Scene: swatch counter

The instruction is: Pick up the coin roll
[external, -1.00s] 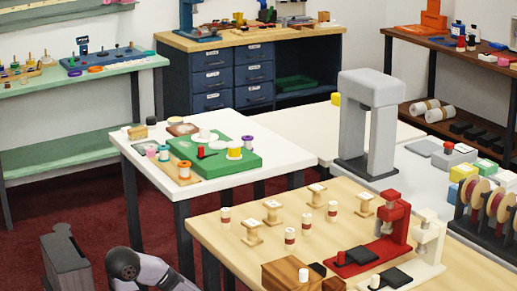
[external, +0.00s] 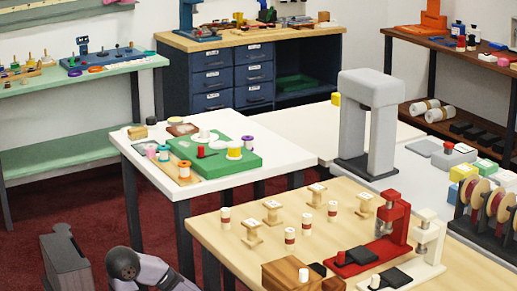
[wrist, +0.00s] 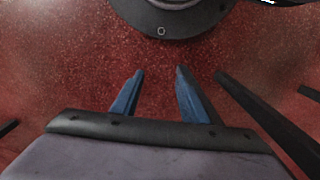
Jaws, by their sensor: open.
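My gripper (wrist: 160,74) shows in the wrist view as two blue fingers, spread apart with nothing between them, over dark red floor. In the external view only part of my arm shows at the bottom edge, and the gripper is out of sight. Several small pale upright cylinders stand on the light wood table; one with a dark red band (external: 290,236) is near its middle, another (external: 225,218) is farther left. Which one is the coin roll, if any, I cannot tell. No such cylinder shows in the wrist view.
The wood table (external: 215,240) also bears wooden spools (external: 252,232), a red press (external: 392,228), a cream press (external: 428,245) and a wooden block (external: 287,275). A white table (external: 135,160) with a green board (external: 215,160) stands behind. Open red carpet (external: 60,205) lies at left.

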